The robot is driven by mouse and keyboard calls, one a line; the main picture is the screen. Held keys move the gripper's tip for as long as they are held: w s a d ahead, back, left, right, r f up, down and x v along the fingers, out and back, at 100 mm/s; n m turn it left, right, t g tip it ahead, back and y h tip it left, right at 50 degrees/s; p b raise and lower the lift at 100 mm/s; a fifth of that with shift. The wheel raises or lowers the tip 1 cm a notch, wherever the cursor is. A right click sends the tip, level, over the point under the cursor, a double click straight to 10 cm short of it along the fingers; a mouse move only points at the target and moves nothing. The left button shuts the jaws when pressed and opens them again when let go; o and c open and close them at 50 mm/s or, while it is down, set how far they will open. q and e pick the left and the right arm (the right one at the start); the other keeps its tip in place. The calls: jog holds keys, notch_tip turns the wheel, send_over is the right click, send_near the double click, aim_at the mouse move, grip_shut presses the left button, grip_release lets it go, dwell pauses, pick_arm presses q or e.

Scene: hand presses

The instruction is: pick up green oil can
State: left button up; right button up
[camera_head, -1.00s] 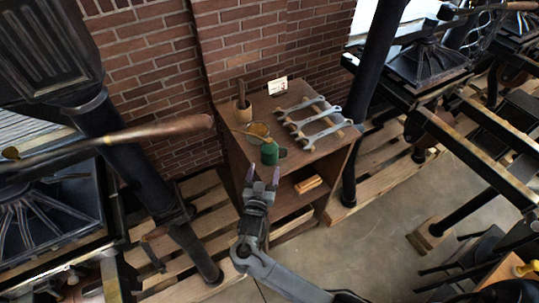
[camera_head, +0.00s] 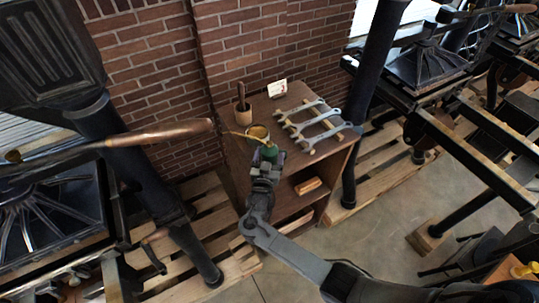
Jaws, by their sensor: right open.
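The green oil can (camera_head: 270,151) stands on the wooden cabinet top (camera_head: 232,150) near its front edge, with its thin spout pointing left. My right gripper (camera_head: 267,160) is open at the can, reaching it from the front. The gripper covers the can's lower part, so I cannot tell whether the fingers touch it. My left gripper is not in view.
A yellowish tin (camera_head: 258,132) stands just behind the can. Several wrenches (camera_head: 316,126) lie on a rack to the right. A mortar with pestle (camera_head: 242,113) and a small card (camera_head: 277,88) are at the back. Black presses flank the cabinet.

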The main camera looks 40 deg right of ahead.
jog(key=c, duration=1)
jog(key=shift+r, duration=0.15)
jog(key=shift+c, duration=0.2)
jog(key=shift+r, duration=0.75)
jog(key=s+a, duration=0.2)
jog(key=s, duration=1.6)
